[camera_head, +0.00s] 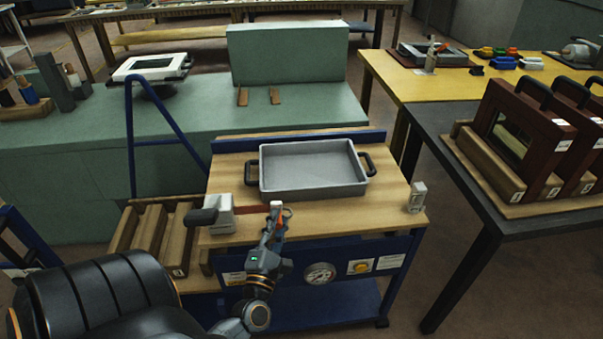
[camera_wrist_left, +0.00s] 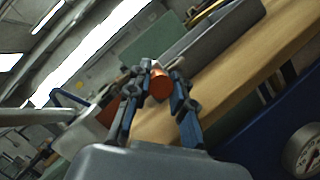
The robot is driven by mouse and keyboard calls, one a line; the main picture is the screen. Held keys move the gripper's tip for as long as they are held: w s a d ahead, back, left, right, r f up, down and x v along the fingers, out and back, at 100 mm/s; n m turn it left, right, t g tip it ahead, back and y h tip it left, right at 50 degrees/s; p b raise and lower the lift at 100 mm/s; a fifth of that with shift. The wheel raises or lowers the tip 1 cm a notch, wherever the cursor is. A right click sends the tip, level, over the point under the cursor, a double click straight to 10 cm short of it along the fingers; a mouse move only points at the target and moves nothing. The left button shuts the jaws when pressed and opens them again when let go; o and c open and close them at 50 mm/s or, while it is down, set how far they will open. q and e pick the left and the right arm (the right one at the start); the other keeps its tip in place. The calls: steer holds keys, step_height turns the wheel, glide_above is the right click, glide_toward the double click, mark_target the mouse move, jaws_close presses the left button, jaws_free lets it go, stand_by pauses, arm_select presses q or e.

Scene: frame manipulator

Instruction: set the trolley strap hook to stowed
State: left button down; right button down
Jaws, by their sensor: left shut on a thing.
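The trolley (camera_head: 400,222) has a wooden top. A pale grey strap housing (camera_head: 222,218) with a black handle stands at its front left; it shows partly in the left wrist view (camera_wrist_left: 103,117). A dark red strap (camera_head: 252,209) runs right from the housing to my left gripper (camera_head: 277,216). My left gripper is shut on the strap hook, whose orange-red round part (camera_wrist_left: 160,84) sits between the fingers in the left wrist view. The fingers hide part of the hook. A small grey bracket (camera_head: 417,197) stands apart at the trolley's right edge. My right gripper is not in view.
A grey tray (camera_head: 312,171) with black handles sits behind the strap on the trolley top. A gauge (camera_head: 319,273) and a yellow button (camera_head: 361,268) are on the front panel. The wood between my left gripper and the bracket is clear.

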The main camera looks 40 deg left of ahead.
arm_select(q)
steer(key=shift+s+a+f, duration=0.1)
steer(key=shift+s+a, duration=0.6)
steer(key=shift+s, duration=0.2)
steer(key=shift+s+a, duration=0.7)
steer(key=shift+s, duration=0.15)
steer(key=c, duration=1.2)
jaws_free()
steer(key=shift+o, duration=0.2)
steer(key=v, duration=1.2)
steer(key=shift+a, duration=0.1)
